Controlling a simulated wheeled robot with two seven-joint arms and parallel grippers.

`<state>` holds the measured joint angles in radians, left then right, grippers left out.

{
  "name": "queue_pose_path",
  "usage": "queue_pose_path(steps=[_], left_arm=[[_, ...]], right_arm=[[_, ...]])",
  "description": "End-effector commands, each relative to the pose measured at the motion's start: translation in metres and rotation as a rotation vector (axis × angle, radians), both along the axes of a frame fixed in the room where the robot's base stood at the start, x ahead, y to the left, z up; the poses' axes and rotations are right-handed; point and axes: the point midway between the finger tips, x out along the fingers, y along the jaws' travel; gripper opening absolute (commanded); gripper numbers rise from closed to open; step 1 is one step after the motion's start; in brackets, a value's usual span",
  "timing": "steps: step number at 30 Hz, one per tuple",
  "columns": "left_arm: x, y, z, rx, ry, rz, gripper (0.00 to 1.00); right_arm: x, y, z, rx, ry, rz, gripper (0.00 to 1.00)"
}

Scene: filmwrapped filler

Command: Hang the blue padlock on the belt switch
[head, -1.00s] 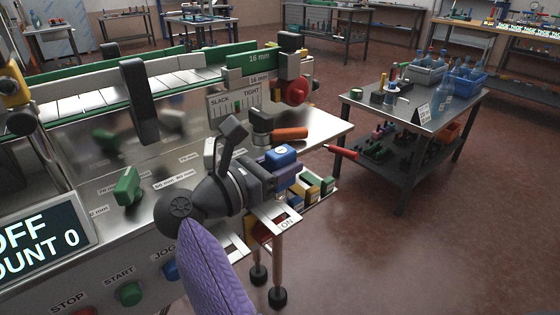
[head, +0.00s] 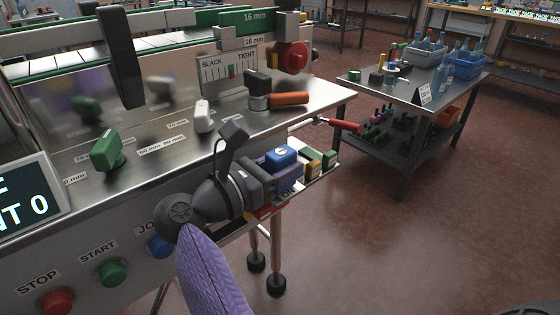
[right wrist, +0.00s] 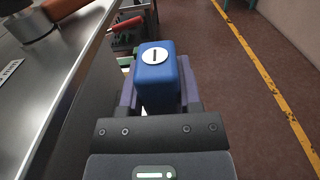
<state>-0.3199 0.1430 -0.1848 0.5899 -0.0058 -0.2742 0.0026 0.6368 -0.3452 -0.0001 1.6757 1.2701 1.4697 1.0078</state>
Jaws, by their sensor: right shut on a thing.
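The blue padlock (head: 281,157) is between the purple fingers of my right gripper (head: 284,168). In the right wrist view its blue body (right wrist: 158,78) shows a round white label, and the fingers close on both its sides. Its shackle is hidden. My right gripper is at the near right end of the conveyor machine, below the metal top's edge. A bit of red and yellow (head: 264,211), apparently the belt switch, shows under the gripper; the rest is hidden. I cannot tell whether the padlock touches it. My left gripper is not in view.
Yellow and green blocks (head: 321,163) sit on a small shelf just beyond the gripper. A side table (head: 400,90) with bins stands at right. The floor between is clear.

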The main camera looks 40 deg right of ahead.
Motion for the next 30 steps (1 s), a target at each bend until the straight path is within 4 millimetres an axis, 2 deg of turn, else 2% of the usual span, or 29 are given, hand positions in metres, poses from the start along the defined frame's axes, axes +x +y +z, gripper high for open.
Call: queue_pose_path(steps=[15, 30], left_arm=[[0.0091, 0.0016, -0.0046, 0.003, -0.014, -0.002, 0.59], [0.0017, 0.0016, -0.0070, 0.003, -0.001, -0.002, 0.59]], right_arm=[[-0.0001, 0.0001, -0.0022, 0.000, 0.000, 0.000, 0.00], [-0.0003, 0.0001, -0.0060, 0.002, 0.001, -0.001, 0.00]])
